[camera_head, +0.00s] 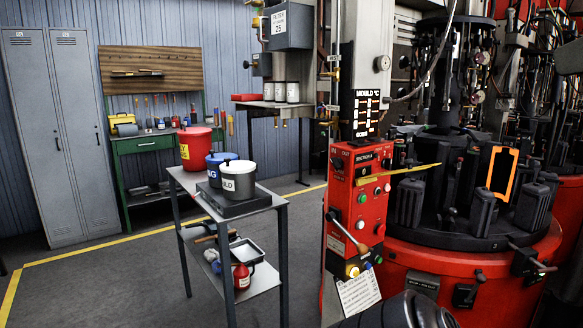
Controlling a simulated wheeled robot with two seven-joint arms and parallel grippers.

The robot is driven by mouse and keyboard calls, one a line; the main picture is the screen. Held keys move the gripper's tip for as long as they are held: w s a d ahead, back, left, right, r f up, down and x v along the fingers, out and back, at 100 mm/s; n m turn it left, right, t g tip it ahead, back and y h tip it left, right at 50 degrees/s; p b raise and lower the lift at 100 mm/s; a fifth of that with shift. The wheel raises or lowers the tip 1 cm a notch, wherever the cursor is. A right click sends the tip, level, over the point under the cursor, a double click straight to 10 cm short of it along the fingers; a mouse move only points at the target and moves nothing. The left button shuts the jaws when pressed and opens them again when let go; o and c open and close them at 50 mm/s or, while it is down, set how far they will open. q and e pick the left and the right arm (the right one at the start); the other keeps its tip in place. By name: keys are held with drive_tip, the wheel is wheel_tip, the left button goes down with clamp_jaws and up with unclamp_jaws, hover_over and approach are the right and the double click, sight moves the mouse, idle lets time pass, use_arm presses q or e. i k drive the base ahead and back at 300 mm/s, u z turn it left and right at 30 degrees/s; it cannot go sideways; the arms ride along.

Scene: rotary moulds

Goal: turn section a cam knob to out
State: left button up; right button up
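The red control box with the "SECTION A" label (368,157) stands upright right of centre, on a column beside the machine. A dark knob (337,163) sits on the upper left face of this box, near lettering that seems to read "OUT". I cannot tell which way this knob points, and I cannot read clearly that it is the cam knob. Several small buttons and a lever with a reddish-brown ball end (362,248) are lower on the box. Neither gripper shows. A dark rounded shape at the bottom edge seems to be part of my own arm.
The red-based rotary machine (460,262) with dark moulds fills the right side. A thin yellow bar (412,171) sticks out across the box's front. A grey cart (240,208) with pots stands left of the box. Open floor lies left of the cart.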

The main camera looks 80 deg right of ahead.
sight(338, 163)
drive_tip(key=i, duration=1.45)
drive_tip(key=z, duration=2.35)
